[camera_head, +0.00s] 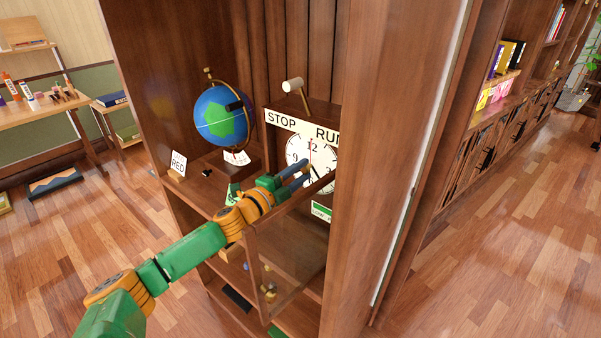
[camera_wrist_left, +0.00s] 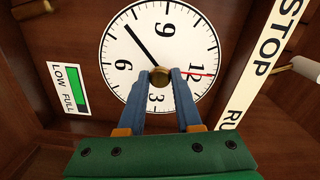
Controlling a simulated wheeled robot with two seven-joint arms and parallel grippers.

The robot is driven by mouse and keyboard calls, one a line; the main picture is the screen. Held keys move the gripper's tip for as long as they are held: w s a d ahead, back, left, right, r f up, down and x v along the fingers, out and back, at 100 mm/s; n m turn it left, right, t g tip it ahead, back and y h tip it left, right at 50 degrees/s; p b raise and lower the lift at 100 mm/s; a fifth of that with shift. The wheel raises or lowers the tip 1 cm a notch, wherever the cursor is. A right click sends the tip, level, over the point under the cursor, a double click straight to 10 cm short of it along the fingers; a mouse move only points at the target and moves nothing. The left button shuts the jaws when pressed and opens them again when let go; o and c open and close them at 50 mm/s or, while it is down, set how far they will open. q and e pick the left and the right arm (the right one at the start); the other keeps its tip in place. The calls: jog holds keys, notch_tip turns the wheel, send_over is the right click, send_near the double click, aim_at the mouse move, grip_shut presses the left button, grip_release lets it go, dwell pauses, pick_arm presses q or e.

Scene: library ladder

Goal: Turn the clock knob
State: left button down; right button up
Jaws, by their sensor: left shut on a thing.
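The clock (camera_head: 299,150) has a white dial and sits in a wooden case inside the bookcase. Its dial also shows in the left wrist view (camera_wrist_left: 128,60), turned on its side, with black hands and a thin red hand. A round brass knob (camera_wrist_left: 159,76) stands out at the dial's middle. My left gripper (camera_head: 305,174) reaches the dial from the front. In the left wrist view its blue fingers (camera_wrist_left: 160,84) are shut on the brass knob, one on each side. In the head view the fingers hide the knob. My right gripper is not in view.
A STOP/RUN strip (camera_head: 300,126) runs above the dial, with a pale-ended lever (camera_head: 293,86) over it. A LOW/FULL gauge (camera_wrist_left: 70,88) is beside the dial. A globe (camera_head: 221,116) and a RED card (camera_head: 178,164) stand left on the shelf. A bookcase side panel (camera_head: 385,140) closes the right.

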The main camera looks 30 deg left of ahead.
pick_arm(q)
jog(key=c, duration=0.6)
grip_release()
jog(key=shift+w, duration=0.1)
jog(key=shift+s+a+f, duration=0.1)
jog(key=shift+s+f, duration=0.1)
jog(key=shift+s, duration=0.3)
jog(key=s+b, duration=0.1)
jog(key=s, duration=0.5)
jog(key=shift+a+r+b, duration=0.2)
jog(key=shift+a+b, duration=0.05)
jog(key=shift+b, duration=0.05)
